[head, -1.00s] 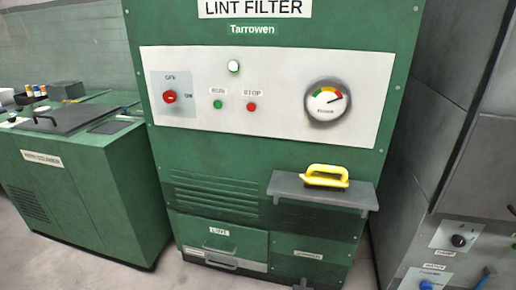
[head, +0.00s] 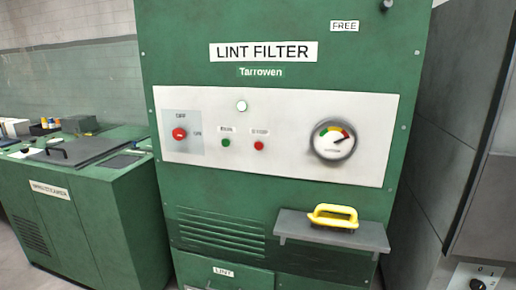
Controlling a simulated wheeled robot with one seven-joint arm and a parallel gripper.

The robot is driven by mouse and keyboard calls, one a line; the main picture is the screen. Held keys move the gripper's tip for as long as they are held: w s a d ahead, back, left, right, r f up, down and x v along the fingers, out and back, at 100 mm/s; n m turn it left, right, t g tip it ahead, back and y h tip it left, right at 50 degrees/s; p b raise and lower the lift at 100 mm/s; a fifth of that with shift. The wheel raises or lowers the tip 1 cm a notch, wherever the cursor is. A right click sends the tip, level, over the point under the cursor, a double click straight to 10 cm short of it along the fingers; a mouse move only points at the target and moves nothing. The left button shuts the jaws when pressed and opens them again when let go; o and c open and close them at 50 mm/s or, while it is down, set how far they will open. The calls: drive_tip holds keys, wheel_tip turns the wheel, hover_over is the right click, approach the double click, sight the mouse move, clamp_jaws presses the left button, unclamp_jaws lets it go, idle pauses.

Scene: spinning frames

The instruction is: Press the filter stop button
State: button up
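The lint filter (head: 290,230) is a tall green cabinet with a pale control panel (head: 285,108). The red stop button (head: 259,146) sits on the panel under a small "STOP" label. The green run button (head: 226,143) is just to its left. A red rotary switch (head: 179,134) marked off and on is at the panel's left, and a white lamp (head: 242,106) is above the buttons. A round gauge (head: 333,142) is at the right; its needle points to the red side. My gripper is not in view.
A grey shelf (head: 375,238) juts out below the panel at the right, with a yellow-handled tool (head: 334,216) on it. A lower green machine (head: 85,215) stands at the left. A grey cabinet (head: 436,150) stands close at the right.

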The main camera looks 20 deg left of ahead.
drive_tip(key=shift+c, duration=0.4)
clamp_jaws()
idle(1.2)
